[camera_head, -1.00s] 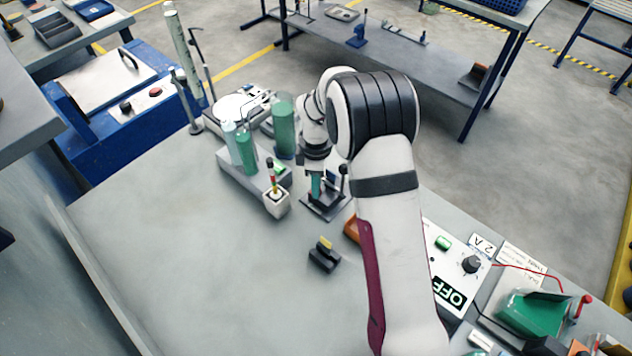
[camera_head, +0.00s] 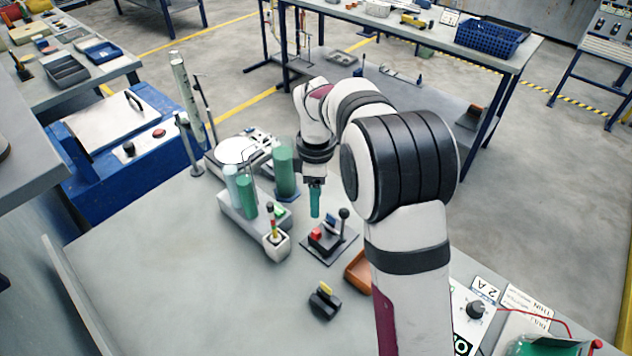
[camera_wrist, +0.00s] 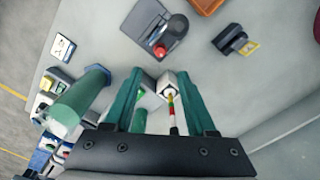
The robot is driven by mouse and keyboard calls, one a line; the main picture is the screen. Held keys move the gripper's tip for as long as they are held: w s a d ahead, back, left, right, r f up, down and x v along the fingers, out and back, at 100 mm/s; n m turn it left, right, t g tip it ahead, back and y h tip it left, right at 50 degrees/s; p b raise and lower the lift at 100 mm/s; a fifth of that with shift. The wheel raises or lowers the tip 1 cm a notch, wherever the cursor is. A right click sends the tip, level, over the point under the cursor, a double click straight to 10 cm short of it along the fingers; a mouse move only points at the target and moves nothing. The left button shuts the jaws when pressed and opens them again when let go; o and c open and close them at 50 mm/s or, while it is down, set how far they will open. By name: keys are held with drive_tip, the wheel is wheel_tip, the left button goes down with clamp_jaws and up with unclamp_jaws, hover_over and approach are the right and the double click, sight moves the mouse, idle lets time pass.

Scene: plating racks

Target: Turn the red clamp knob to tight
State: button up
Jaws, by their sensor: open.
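The red clamp knob (camera_head: 316,233) is a small red piece on a dark clamp plate (camera_head: 322,250). A black ball-topped lever (camera_head: 344,214) stands beside it on the same plate. In the wrist view the red knob (camera_wrist: 159,51) is above the fingertips in the picture, apart from them. My gripper (camera_head: 315,214) has teal fingers pointing down and hangs above the far side of the plate. In the wrist view my gripper (camera_wrist: 161,76) is open, with nothing held. The knob's markings are too small to read.
A white block with a striped red-yellow-green stick (camera_head: 271,228) stands left of the plate. Green cylinders (camera_head: 284,172) stand behind it. A black piece with a yellow top (camera_head: 325,300) and an orange tray (camera_head: 358,272) lie nearer. The table's left part is bare.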

wheel_tip(320, 180, up, 5)
hover_over(316, 230)
drive_tip(key=shift+f, duration=0.1)
wheel_tip(316, 230, down, 16)
drive_tip(key=n, duration=0.6)
clamp_jaws()
idle(0.3)
